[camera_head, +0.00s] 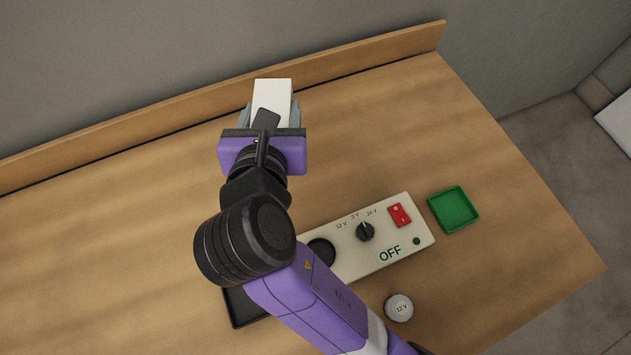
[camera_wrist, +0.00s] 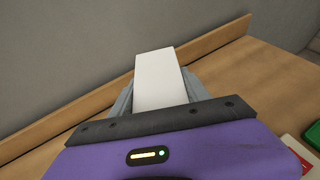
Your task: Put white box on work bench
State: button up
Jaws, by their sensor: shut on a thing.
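The white box (camera_head: 272,97) is held between the fingers of my gripper (camera_head: 269,112), near the back of the work bench (camera_head: 130,215). In the wrist view the white box (camera_wrist: 159,80) sticks out beyond the grey fingers of my gripper (camera_wrist: 158,95), with the wooden back rail behind it. My gripper is shut on the box. Its lower part is hidden by the gripper body, and I cannot tell whether it touches the bench top.
A beige control panel (camera_head: 345,262) with a black knob, red switch and "OFF" label lies on the bench. A green tray (camera_head: 454,209) is right of it, a round "12 V" piece (camera_head: 399,307) in front, and a black tray (camera_head: 240,307) partly behind my arm. The left bench is clear.

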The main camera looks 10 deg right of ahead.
notch_tip(320, 180, down, 19)
jog(key=shift+f+b, duration=0.1)
jog(key=shift+b, duration=0.45)
jog(key=shift+f, duration=0.1)
jog(key=o, duration=1.5)
jog(key=shift+o, duration=0.2)
jog(key=shift+s, duration=0.1)
jog(key=shift+s, duration=0.1)
jog(key=v, duration=1.2)
